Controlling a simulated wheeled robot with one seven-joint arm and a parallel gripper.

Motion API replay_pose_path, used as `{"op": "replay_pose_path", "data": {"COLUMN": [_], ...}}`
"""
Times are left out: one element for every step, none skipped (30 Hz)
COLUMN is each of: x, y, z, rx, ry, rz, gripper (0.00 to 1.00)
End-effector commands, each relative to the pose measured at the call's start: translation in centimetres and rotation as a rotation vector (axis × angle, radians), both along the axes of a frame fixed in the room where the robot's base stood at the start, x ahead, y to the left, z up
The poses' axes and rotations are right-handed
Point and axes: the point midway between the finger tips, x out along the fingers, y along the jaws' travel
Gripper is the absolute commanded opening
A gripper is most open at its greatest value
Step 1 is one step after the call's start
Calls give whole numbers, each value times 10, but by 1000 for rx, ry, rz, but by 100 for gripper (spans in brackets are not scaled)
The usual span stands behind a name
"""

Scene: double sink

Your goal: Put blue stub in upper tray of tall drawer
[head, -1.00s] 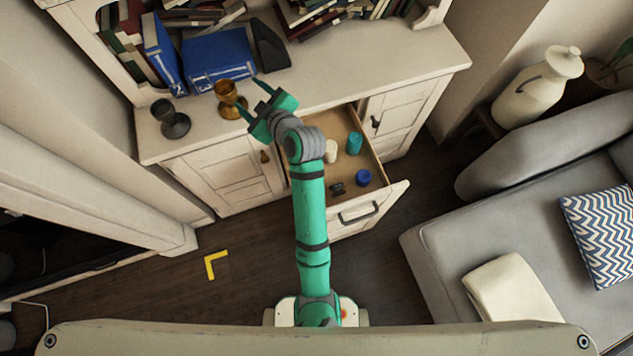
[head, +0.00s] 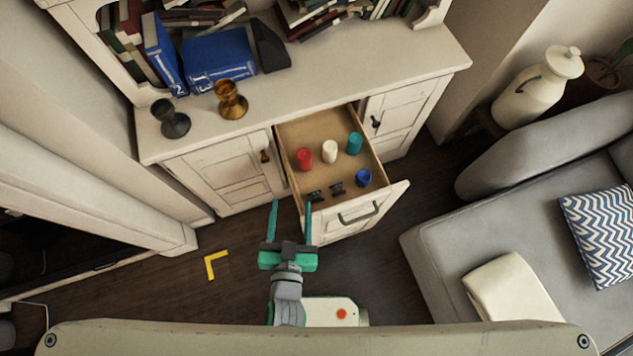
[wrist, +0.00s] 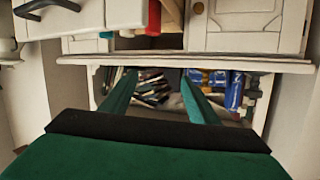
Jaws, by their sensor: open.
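The blue stub (head: 362,177) stands in the pulled-out cabinet drawer (head: 290,133), near its front right corner. My gripper (head: 291,204) is open and empty, in front of the cabinet just left of the drawer front, fingers pointing toward the cabinet. It is apart from the blue stub. In the wrist view, my open fingers (wrist: 158,92) show with nothing between them, and the cabinet appears upside down. The blue stub cannot be made out in that view. I cannot tell any upper tray apart from this drawer.
The drawer also holds a red stub (head: 304,159), a white stub (head: 329,151), a teal stub (head: 355,143) and two small dark pieces (head: 337,188). A grey sofa (head: 490,220) is at right; floor between is open.

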Motion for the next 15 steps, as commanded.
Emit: {"op": "replay_pose_path", "data": {"x": [-22, -33, -47, -57, -65, -76, -83, -89, -96, -100, -104, -108, -110, -111, -113], "y": [-9, -15, -23, -29, -34, -41, -45, -49, -53, -56, -58, -60, -62, -63, -64], "z": [0, 3, 7, 10, 13, 19, 22, 26, 31, 34, 37, 40, 42, 43, 45], "rx": [-14, -22, -35, -45, -55, -66, -74, -82, -91, -97, -102, -107, -111, -115, -116], "ry": [9, 8, 5, 3, -1, -6, -9, -12, -18, -21, -24, -29, -30, -33, -36], "rz": [-5, -10, -13, -12, -11, -7, -2, 1, 8, 13, 17, 23, 27, 29, 31], "gripper": [55, 55, 55, 55, 55, 55, 55, 55, 55, 55, 55, 55, 55, 55, 55]}}
